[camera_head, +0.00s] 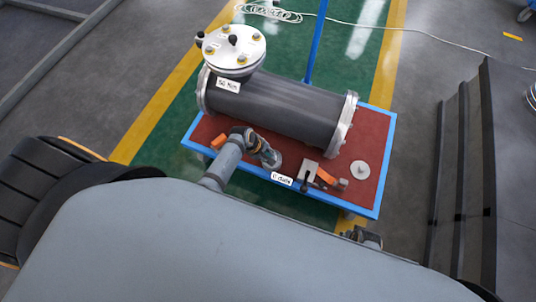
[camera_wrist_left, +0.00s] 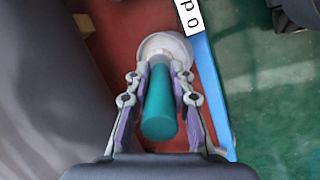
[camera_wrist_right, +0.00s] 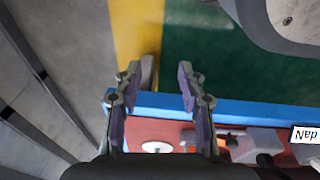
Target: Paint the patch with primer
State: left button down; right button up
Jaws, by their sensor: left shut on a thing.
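My left gripper (camera_wrist_left: 161,78) is shut on a teal cylindrical handle (camera_wrist_left: 160,115). A pale round part (camera_wrist_left: 165,47) shows beyond the handle's far end; I cannot tell whether it is joined to it. In the head view my left gripper (camera_head: 264,148) is low over the red tabletop, in front of the dark flanged shell (camera_head: 280,106). My right gripper (camera_wrist_right: 159,76) is open and empty near the table's blue edge. It is partly hidden behind my own body in the head view (camera_head: 367,238). I cannot make out a patch or primer.
The red table (camera_head: 376,138) has a blue rim. A clamp-like tool with an orange handle (camera_head: 327,177) and a pale disc (camera_head: 360,169) lie at its right. An orange piece (camera_head: 218,142) lies left of my left gripper. A blue post (camera_head: 316,42) stands behind the shell.

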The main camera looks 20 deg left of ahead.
pick_arm(q)
jog(key=shift+r+p, duration=0.6)
jog(key=shift+r, duration=0.05)
jog(key=shift+r+p, duration=0.6)
jog(key=shift+p, duration=0.15)
jog(key=shift+r+p, duration=1.2)
jog(key=shift+p, duration=0.2)
jog(key=shift+r+p, duration=0.9)
jog(key=shift+p, duration=0.15)
pick_arm(e)
jog(key=s+d+f, duration=0.1)
jog(key=s+f, duration=0.2)
jog(key=s, duration=1.1)
jog(key=shift+s+d, duration=0.15)
pick_arm(q)
jog(key=shift+r, duration=0.1)
